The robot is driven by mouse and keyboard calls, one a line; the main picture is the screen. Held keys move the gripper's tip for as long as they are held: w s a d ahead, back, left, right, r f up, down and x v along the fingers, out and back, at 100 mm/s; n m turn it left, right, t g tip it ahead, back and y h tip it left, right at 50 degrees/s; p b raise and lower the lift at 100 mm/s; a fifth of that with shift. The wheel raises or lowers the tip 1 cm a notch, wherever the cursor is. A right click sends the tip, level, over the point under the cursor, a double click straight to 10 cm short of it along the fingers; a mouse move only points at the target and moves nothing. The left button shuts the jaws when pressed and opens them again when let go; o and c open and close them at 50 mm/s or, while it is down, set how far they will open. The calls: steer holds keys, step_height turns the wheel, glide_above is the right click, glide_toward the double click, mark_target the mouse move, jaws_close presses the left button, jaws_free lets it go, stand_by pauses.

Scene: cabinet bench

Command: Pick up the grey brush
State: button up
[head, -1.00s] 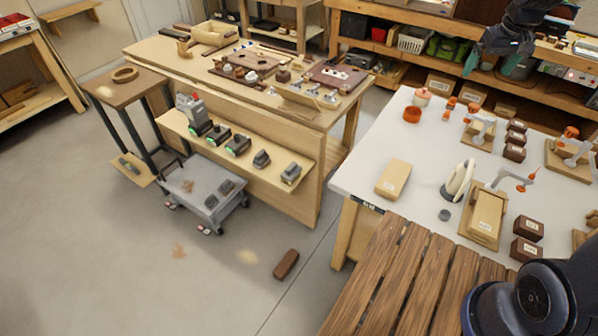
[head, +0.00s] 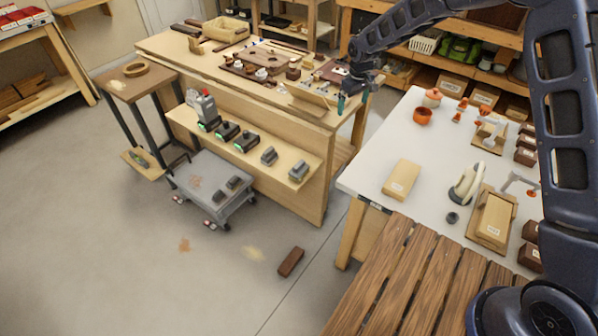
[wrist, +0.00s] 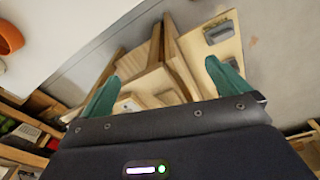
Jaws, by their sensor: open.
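I cannot tell for certain which thing is the grey brush. Two small grey blocky things, one inner (head: 269,156) and one at the right end (head: 298,172), sit on the bench's side shelf. In the wrist view a grey piece (wrist: 218,32) lies on a pale board, ahead and to the right of the jaws. My gripper (head: 353,102) is open and empty, its teal fingers pointing down by the right end of the wooden bench. Both fingers also show, spread apart, in the wrist view (wrist: 161,72).
Green-lit dark tools (head: 227,131) share the side shelf (head: 283,168). A grey cart (head: 207,181) stands below it. A brown block (head: 291,262) lies on the floor. The white table (head: 386,150), at right, holds boxes and an orange pot (head: 422,116).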

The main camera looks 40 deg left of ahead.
steer(key=s+a+f+n, duration=0.2)
steer(key=s+a+f, duration=0.55)
steer(key=f, duration=0.25)
steer(key=n, duration=0.1)
glide_above(299, 164)
steer(key=shift+g+h, duration=0.3)
steer(key=shift+h, duration=0.1)
steer(key=f, duration=0.8)
steer(key=shift+a+f, duration=0.25)
steer(key=shift+a, duration=0.15)
step_height(299, 164, down, 5)
steer(key=shift+f, duration=0.2)
steer(key=shift+d+f, duration=0.2)
steer(key=shift+f, duration=1.2)
steer(key=shift+d+f, duration=0.15)
steer(key=shift+f, duration=1.2)
steer(key=c, duration=0.9)
steer(key=shift+c, duration=0.2)
